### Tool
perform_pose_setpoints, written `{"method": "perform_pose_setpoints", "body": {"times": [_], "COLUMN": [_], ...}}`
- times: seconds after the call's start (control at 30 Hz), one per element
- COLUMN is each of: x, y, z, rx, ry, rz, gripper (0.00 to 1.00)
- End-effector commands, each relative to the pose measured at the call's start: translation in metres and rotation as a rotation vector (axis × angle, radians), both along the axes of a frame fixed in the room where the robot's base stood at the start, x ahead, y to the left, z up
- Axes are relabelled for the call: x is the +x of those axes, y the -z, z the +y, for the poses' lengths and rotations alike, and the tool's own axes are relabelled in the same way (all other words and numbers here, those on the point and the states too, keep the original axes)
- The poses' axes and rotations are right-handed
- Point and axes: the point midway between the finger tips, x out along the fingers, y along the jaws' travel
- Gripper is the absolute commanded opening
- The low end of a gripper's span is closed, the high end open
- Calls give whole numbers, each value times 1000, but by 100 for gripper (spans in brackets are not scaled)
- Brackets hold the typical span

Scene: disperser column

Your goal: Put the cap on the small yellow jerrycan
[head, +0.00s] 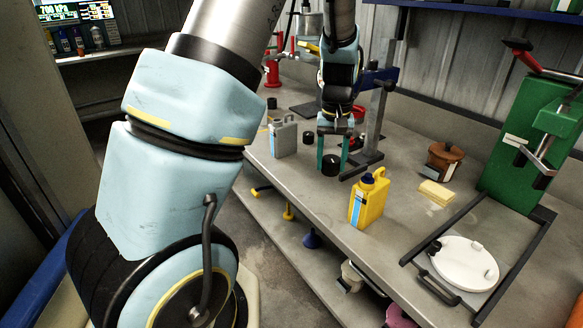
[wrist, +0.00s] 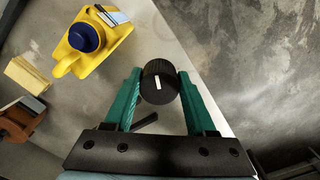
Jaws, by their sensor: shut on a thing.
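The small yellow jerrycan (head: 368,204) stands upright on the bench near its front edge, with a dark blue round piece (head: 367,179) on top. In the wrist view the yellow jerrycan (wrist: 117,38) is at the upper left, and its blue round top (wrist: 84,37) faces the camera. I cannot tell whether that is a cap or the neck. My gripper (head: 332,157) is left of and behind the jerrycan, pointing down with green fingers. It is shut on a black round cap (head: 331,168); the cap also shows between the fingertips in the wrist view (wrist: 159,84).
A grey jerrycan (head: 284,138) and another black cap (head: 308,138) stand to the left. A dark stand (head: 374,125) rises close beside my gripper. Bench around the jerrycan is clear.

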Motion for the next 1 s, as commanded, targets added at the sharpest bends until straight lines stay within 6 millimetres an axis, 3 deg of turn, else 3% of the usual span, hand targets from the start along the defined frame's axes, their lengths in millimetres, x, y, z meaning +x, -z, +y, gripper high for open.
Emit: {"method": "perform_pose_setpoints", "body": {"times": [0.03,0.13,0.4,0.67,1.0], "x": [-10,-28,-58,-61,-61], "y": [-22,-44,-75,-70,-47], "z": [-17,-42,-75,-77,-77], "rx": [-3,-2,-3,-2,-2], "ry": [22,43,70,71,71], "rz": [-3,-2,1,2,2], "gripper": [5,5,5,5,5]}}
